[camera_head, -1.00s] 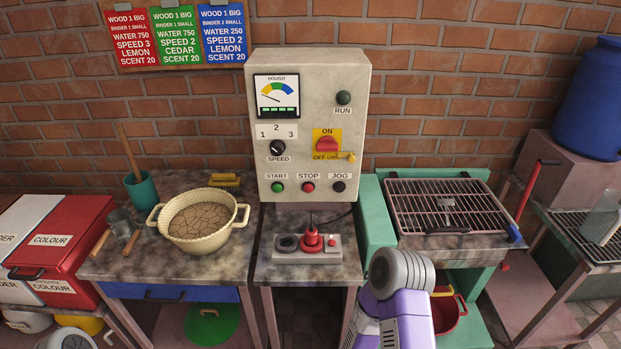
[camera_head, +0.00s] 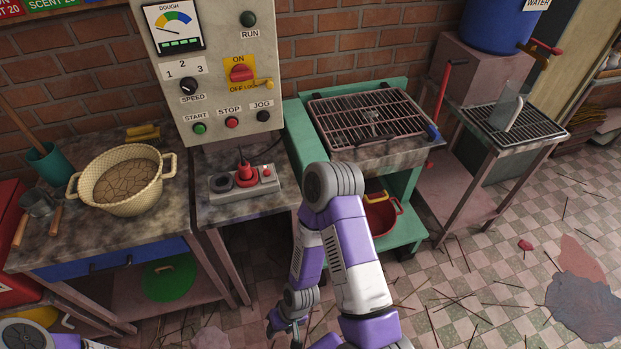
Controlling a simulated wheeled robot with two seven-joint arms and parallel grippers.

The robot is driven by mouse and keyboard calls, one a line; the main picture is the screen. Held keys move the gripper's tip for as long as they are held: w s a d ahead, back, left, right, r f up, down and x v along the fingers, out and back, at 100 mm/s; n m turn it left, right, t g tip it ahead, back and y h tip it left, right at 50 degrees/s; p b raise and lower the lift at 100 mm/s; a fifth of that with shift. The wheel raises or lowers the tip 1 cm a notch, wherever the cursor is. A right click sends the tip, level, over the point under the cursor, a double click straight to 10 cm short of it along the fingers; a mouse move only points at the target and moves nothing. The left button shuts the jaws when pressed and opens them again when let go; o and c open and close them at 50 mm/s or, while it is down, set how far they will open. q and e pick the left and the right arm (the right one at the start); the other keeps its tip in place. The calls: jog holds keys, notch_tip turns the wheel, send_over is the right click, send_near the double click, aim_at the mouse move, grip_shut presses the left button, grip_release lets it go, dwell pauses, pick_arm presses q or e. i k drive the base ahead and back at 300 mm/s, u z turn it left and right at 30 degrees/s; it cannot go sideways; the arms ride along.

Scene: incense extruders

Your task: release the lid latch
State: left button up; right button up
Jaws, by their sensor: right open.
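A barred metal grid lid (camera_head: 345,112) lies flat over the top of the green-framed machine (camera_head: 303,135). A small blue piece (camera_head: 433,131) sits at its right front corner; I cannot tell whether it is the lid latch. My right arm rises in front of the machine and bends back down. My right gripper (camera_head: 284,324) is open, low near the bottom edge, well away from the lid and touching nothing that I can make out. Part of my left arm shows at the bottom left; its gripper is out of view.
A control panel (camera_head: 215,75) stands behind a small table with a red-knobbed switch box (camera_head: 245,179). A cream basin (camera_head: 124,181) of cracked dough sits on the left table. A red bar (camera_head: 442,90) stands right of the lid. Sticks litter the checkered floor (camera_head: 480,270).

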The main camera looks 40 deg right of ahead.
aim_at(433, 135)
jog(key=z, duration=2.05)
jog(key=k, duration=0.6)
jog(key=z, duration=0.25)
jog(key=i, duration=1.4)
jog(key=u, duration=0.5)
